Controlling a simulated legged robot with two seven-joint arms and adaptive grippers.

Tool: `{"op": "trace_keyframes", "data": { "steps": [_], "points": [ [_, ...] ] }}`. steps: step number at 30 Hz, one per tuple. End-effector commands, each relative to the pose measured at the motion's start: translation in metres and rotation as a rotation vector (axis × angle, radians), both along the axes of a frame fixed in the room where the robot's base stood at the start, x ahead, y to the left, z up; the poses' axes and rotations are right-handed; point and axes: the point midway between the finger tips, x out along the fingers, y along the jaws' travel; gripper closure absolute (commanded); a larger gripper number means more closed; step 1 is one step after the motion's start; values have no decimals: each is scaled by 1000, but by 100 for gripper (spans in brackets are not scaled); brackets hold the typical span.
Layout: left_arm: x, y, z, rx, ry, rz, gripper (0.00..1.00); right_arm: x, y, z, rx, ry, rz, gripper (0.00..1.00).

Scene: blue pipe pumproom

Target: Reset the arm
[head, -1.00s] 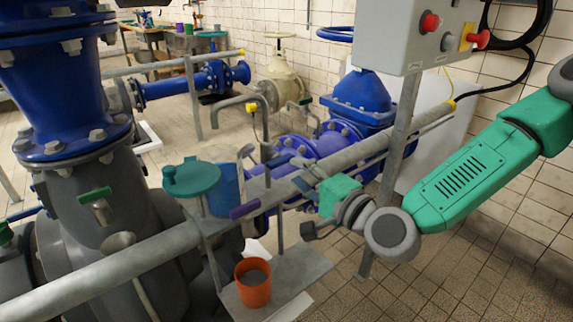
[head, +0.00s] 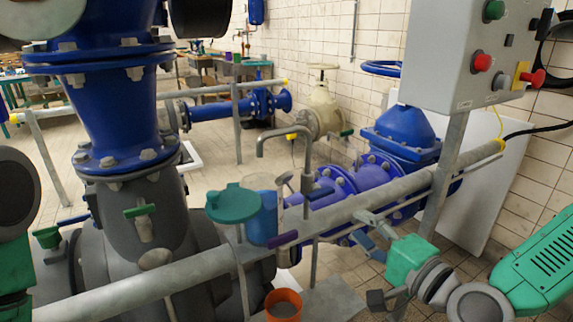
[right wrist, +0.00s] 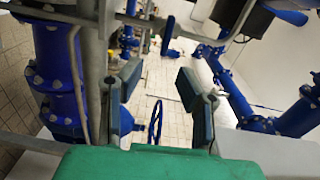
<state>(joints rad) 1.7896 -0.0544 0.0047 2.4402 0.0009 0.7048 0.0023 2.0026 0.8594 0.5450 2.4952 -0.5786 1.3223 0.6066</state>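My right arm comes in from the right edge of the head view. My right gripper (head: 367,232) is in front of the long grey rail pipe, at the lower right. In the right wrist view its two fingers (right wrist: 158,86) stand wide apart with nothing between them. Green and dark grey links of my left arm show at the left edge of the head view. My left gripper is out of view.
The grey rail pipe (head: 130,292) crosses the foreground near my right gripper. A control box (head: 462,50) hangs at the upper right. An orange cup (head: 283,305) stands on a ledge below the pipe. A big blue pipe (head: 115,105) rises at left.

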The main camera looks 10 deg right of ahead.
Motion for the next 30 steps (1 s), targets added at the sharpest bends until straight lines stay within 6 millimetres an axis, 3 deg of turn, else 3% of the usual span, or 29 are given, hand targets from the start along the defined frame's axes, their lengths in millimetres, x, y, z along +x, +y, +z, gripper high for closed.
{"op": "trace_keyframes", "data": {
  "steps": [4, 7, 11, 15, 18, 21, 25, 30],
  "points": [
    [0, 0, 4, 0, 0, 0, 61, -14, 20, -40, -127, 104, 79, 69],
    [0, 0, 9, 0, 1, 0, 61, -42, 38, -96, -310, 242, 191, 69],
    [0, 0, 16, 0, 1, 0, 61, -102, 42, -177, -612, 448, 389, 69],
    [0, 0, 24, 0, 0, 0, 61, -174, 13, -242, -939, 650, 615, 69],
    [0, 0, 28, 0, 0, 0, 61, -213, -16, -266, -1128, 756, 749, 69],
    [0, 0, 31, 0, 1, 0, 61, -238, -42, -277, -1262, 830, 846, 69],
    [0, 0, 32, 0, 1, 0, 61, -253, -61, -281, -1354, 880, 909, 69],
    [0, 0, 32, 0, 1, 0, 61, -257, -66, -282, -1376, 894, 926, 69]
  ]
}}
